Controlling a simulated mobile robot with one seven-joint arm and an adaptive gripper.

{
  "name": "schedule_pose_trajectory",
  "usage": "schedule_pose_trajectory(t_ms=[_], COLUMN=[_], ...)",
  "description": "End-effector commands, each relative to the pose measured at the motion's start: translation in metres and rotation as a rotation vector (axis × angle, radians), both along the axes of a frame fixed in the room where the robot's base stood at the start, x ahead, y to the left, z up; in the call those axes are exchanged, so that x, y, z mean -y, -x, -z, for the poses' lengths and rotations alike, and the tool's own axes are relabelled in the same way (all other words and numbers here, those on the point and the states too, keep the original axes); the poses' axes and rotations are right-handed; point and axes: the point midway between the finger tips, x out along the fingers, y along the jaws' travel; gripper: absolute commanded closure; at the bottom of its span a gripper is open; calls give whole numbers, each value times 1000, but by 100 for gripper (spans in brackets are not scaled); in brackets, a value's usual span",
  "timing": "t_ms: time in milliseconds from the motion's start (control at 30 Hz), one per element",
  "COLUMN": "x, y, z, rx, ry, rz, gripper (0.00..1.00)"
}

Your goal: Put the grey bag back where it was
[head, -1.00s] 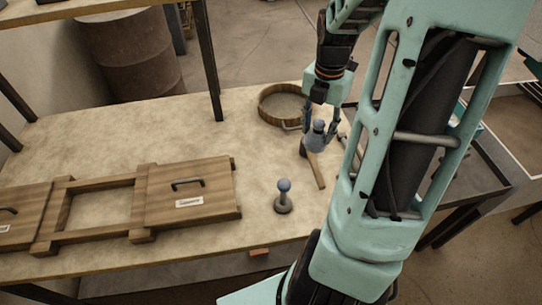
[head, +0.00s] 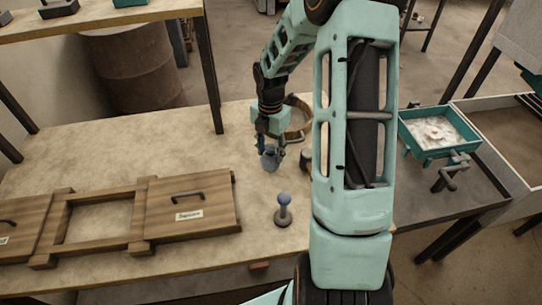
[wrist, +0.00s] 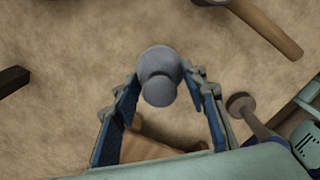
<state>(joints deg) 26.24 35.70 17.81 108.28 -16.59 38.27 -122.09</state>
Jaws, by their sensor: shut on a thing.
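The small grey bag (head: 270,161), rounded with a narrow neck, is between the fingers of my gripper (head: 268,146) in the head view. In the wrist view the bag (wrist: 160,78) sits at the fingertips of my gripper (wrist: 163,92), which is shut on it. It hangs over the pale tabletop (head: 210,140); I cannot tell how high. The bag's far side is hidden.
A round wooden-rimmed sieve (head: 301,107) stands behind my gripper, partly hidden. A mallet (wrist: 268,27) lies nearby. A wooden frame with a lidded panel (head: 190,205) lies at left. Clear tabletop lies left of the bag.

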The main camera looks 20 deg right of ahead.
Motion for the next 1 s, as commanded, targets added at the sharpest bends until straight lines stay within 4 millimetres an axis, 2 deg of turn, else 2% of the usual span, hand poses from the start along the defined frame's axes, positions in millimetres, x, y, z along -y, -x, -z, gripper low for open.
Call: schedule_pose_trajectory(t_ms=[33,133,500,533,667,1000], x=[0,0,1,1,1,1], y=[3,2,2,2,2,2], z=[9,21,27,26,26,22], rx=[-7,-5,-4,-4,-4,-3], ry=[-1,0,0,0,0,1], rz=[0,0,1,1,1,1], gripper=[86,86,86,57,43,43])
